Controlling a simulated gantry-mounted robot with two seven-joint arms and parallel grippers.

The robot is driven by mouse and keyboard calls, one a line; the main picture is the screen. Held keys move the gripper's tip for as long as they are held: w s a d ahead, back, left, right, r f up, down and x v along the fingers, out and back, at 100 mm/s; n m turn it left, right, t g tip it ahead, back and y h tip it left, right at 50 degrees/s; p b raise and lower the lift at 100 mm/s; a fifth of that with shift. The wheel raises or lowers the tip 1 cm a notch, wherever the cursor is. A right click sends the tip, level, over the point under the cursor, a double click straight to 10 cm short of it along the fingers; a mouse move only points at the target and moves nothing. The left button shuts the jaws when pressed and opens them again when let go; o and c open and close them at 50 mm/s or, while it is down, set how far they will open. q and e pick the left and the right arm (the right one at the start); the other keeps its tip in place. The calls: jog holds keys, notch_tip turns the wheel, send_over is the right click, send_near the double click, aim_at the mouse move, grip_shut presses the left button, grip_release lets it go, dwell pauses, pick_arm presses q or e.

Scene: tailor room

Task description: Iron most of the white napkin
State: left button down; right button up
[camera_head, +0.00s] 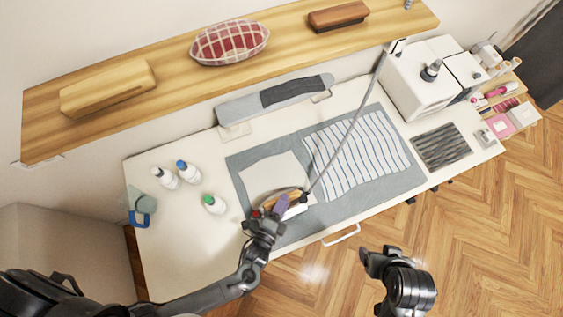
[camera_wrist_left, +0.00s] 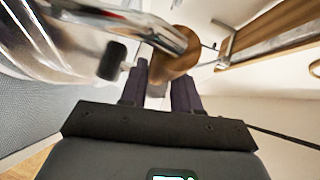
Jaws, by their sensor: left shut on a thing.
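The white napkin (camera_head: 268,172) lies flat on the left part of the grey ironing mat (camera_head: 330,205) on the table. The iron (camera_head: 297,209) is on the napkin's near edge, with its hose running up to the right. My left gripper (camera_head: 277,206) is shut on the iron's wooden handle. In the left wrist view the gripper fingers (camera_wrist_left: 160,88) close around the brown handle (camera_wrist_left: 178,62), and the metal iron body (camera_wrist_left: 35,40) fills the upper left. The iron hides the napkin's near part. My right gripper (camera_head: 372,262) is off the table's front edge, apart from everything; its fingers are unclear.
A striped cloth (camera_head: 358,152) lies on the mat right of the napkin. The white steam station (camera_head: 425,80) stands at the back right. A wooden shelf (camera_head: 170,68) overhangs the back.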

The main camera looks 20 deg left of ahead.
pick_arm(q)
jog(key=shift+s+d, duration=0.55)
jog(key=shift+r, duration=0.25)
